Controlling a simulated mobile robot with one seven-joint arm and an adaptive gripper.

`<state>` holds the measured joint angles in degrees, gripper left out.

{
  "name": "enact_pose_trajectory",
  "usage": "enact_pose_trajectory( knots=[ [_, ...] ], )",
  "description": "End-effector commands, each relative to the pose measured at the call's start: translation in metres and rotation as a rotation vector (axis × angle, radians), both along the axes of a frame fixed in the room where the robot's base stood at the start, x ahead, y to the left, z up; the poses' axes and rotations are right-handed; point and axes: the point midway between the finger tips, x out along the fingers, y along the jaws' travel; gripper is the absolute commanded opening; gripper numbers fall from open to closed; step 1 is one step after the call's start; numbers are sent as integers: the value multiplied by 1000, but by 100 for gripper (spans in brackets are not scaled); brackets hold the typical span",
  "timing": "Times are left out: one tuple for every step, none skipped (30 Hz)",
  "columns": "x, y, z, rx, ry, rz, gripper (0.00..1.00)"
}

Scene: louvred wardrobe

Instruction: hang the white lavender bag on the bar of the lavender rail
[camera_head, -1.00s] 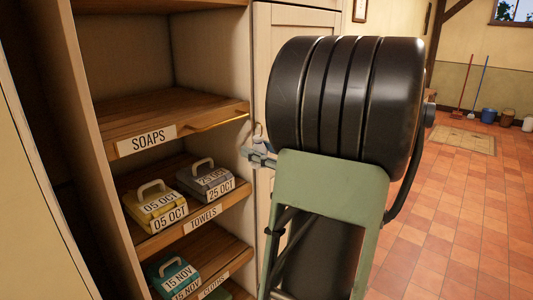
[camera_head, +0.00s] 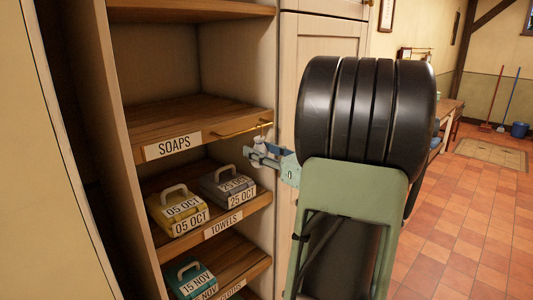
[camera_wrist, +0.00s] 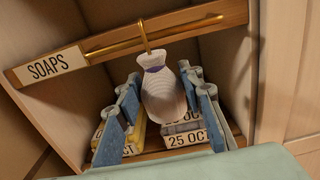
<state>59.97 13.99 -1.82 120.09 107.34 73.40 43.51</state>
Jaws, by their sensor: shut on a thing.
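The white lavender bag (camera_wrist: 165,95), with a purple band at its neck, hangs upright between the two blue fingers of my gripper (camera_wrist: 163,88) in the wrist view. My gripper (camera_head: 260,153) is shut on it, just below the right end of the brass bar (camera_head: 243,129) in the head view. The bag's pale top (camera_head: 261,142) shows there above the fingers. In the wrist view its brass hook (camera_wrist: 145,35) crosses the bar (camera_wrist: 165,38) of the lavender rail. I cannot tell whether the hook rests on it. The bar runs along the SOAPS shelf's front edge.
Below the SOAPS shelf (camera_head: 190,120), a yellow box (camera_head: 177,211) and a grey box (camera_head: 228,187) stand on the TOWELS shelf. A teal box (camera_head: 190,277) stands lower. A closed door panel (camera_head: 315,40) is to the right.

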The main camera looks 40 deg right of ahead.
Motion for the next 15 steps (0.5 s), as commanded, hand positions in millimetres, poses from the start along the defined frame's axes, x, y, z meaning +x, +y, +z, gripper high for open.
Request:
enact_pose_trajectory(
  knots=[
    [4, 0, 0, 0, 0, 1, 11],
    [7, 1, 0, 0, 0, 2, 11],
    [10, 1, 0, -1, 0, 2, 11],
    [12, 1, 0, -1, 0, 2, 11],
    [15, 1, 0, -1, 0, 2, 11],
    [18, 2, 0, -1, -1, 2, 11],
    [20, 2, 1, -1, -1, 2, 11],
    [23, 2, 1, -1, -1, 2, 11],
    [26, 3, 0, -1, -1, 2, 11],
    [28, 3, 0, -1, 0, 2, 11],
    [30, 3, 0, -1, 0, 2, 11],
    [33, 3, 0, -1, 0, 1, 11],
    [35, 3, 0, -1, 0, 1, 11],
    [37, 3, 0, -1, -1, 1, 11],
    [39, 3, -1, -1, -1, 1, 11]
  ],
)
